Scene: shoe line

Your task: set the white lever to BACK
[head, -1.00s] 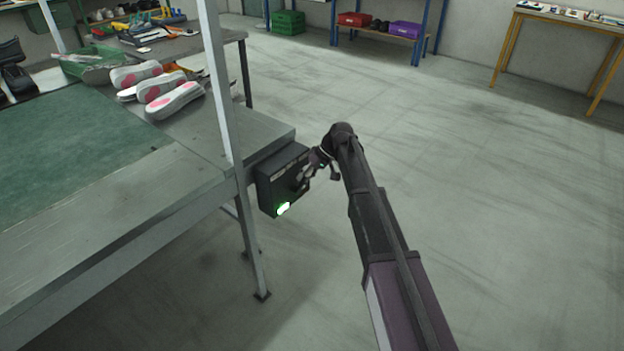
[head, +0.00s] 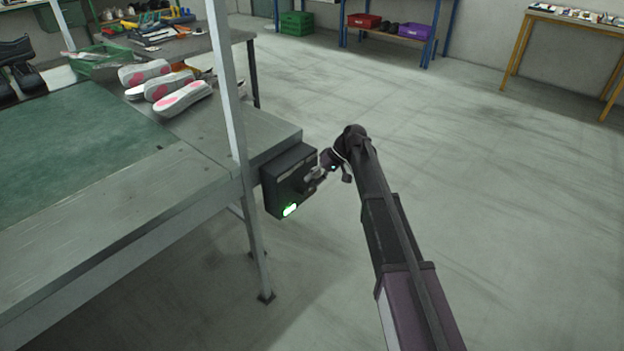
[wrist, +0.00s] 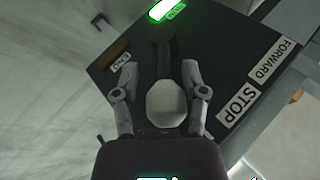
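The dark control box (head: 280,198) hangs at the corner of the grey bench and also fills much of the wrist view (wrist: 225,55). In the wrist view, the white lever's pale rounded knob (wrist: 166,104) sits between the fingers of my gripper (wrist: 160,78), with a dark shaft beyond it. The fingers are apart, with a gap visible on the knob's left and a narrower one on its right. FORWARD (wrist: 273,62) and STOP (wrist: 238,106) labels show to the right. No BACK label is readable. In the head view my gripper (head: 316,180) is at the box's face, and the lever is hard to make out.
A green lamp (wrist: 162,9) glows on the box, with a small label (wrist: 120,62) left of the shaft. A bench post (head: 240,150) stands just left of the box. Shoes (head: 170,88) lie on the bench. The floor to the right is clear.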

